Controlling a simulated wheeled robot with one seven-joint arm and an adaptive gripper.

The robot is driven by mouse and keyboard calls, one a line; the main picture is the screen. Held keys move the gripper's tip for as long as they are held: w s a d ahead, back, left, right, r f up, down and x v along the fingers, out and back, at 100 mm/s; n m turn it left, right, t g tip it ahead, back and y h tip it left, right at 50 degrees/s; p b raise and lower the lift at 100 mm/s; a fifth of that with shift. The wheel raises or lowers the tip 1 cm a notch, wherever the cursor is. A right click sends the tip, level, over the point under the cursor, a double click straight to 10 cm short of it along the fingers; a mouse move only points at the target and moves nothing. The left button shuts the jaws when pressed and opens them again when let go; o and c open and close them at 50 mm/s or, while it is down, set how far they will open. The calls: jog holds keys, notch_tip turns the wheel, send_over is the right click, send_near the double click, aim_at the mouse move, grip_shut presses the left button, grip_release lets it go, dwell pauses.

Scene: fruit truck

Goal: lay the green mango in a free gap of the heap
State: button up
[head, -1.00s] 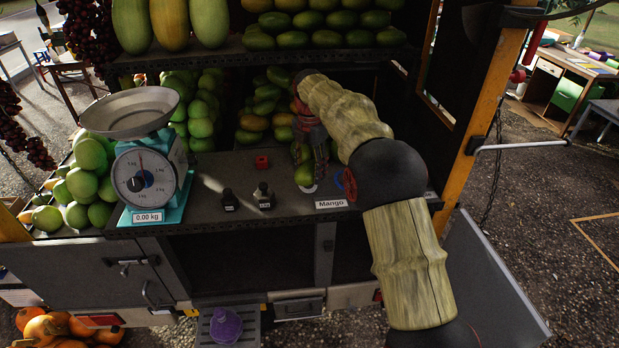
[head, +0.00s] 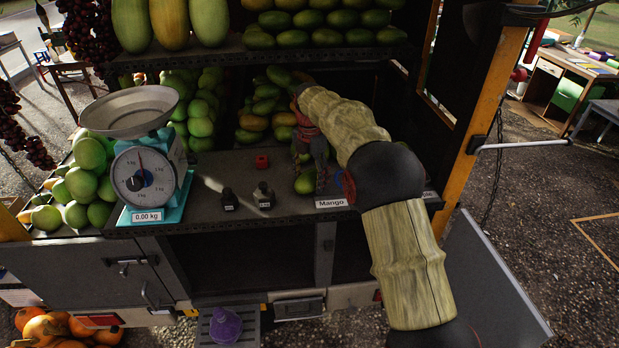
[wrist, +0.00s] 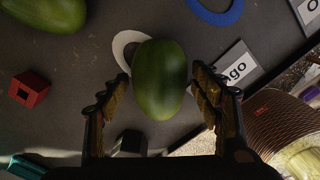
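The green mango (head: 305,184) lies on the dark counter by the Mango label. In the wrist view the mango (wrist: 160,80) lies between the two fingers of my gripper (wrist: 161,88), partly over a white ring. My gripper (head: 309,180) is open, with a gap on each side of the mango. The heap (head: 262,108) of green and yellowish mangoes rises at the back of the counter, behind my gripper. My arm hides its right part.
A red cube (head: 262,161) and two small dark weights (head: 264,196) stand left of my gripper. A scale (head: 146,181) stands further left. A shelf (head: 240,55) with fruit overhangs the heap. A blue ring (wrist: 218,12) lies near the mango.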

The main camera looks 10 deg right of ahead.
aim_at(310, 173)
jog(key=shift+o, duration=0.4)
notch_tip(310, 173, up, 13)
jog(key=p, duration=0.2)
jog(key=s+d+r+m+t, duration=0.1)
jog(key=s+d+r+m, duration=0.3)
jog(key=s+r+m, duration=0.5)
jog(key=s+d+r+m+t, duration=0.25)
jog(key=s+m, duration=0.25)
jog(key=s, duration=0.9)
jog(key=s+d+f+m+t, duration=0.1)
jog(key=s+f+m, duration=0.4)
jog(key=s, duration=0.6)
jog(key=s+d+f+m+t, duration=0.1)
jog(key=s+d+f+m, duration=0.1)
jog(key=s+f+m, duration=0.3)
jog(key=s+m, duration=0.3)
jog(key=s, duration=0.3)
jog(key=shift+s+d+f, duration=0.15)
jog(key=shift+s+f, duration=0.25)
